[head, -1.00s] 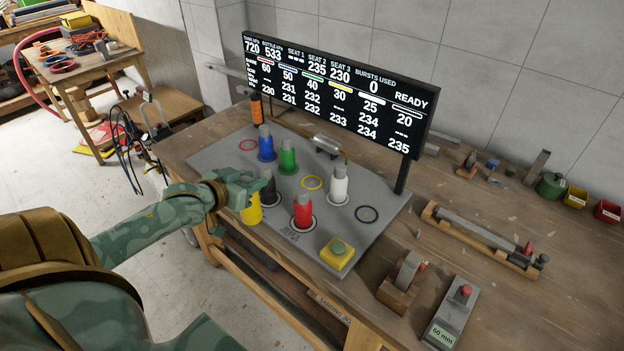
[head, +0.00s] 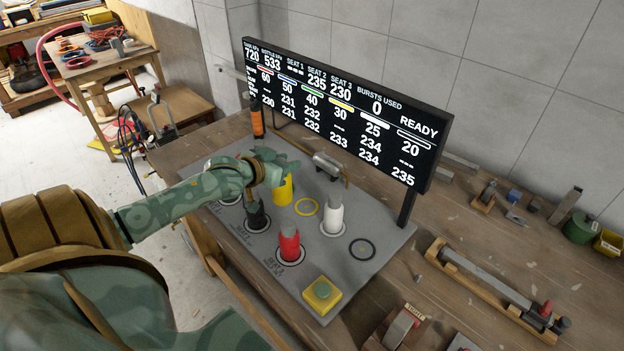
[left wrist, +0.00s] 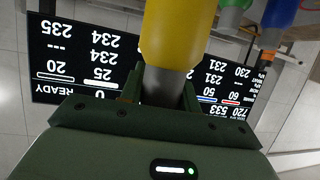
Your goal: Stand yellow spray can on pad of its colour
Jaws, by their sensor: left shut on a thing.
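My left gripper (head: 272,168) is shut on the yellow spray can (head: 283,190), holding it upright. The can also shows in the left wrist view (left wrist: 178,36), its grey end between the two fingers. In the head view the can is just left of and behind the yellow ring pad (head: 306,207); the ring is empty. Whether the can's base clears the grey mat (head: 345,278) is hard to tell. My right gripper is not in view.
A black can (head: 257,216), red can (head: 289,243) and white can (head: 334,215) stand close around the yellow ring. Blue (left wrist: 278,18) and green (left wrist: 232,14) cans show in the left wrist view. A yellow button box (head: 322,293) is in front; the display board (head: 340,110) stands behind.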

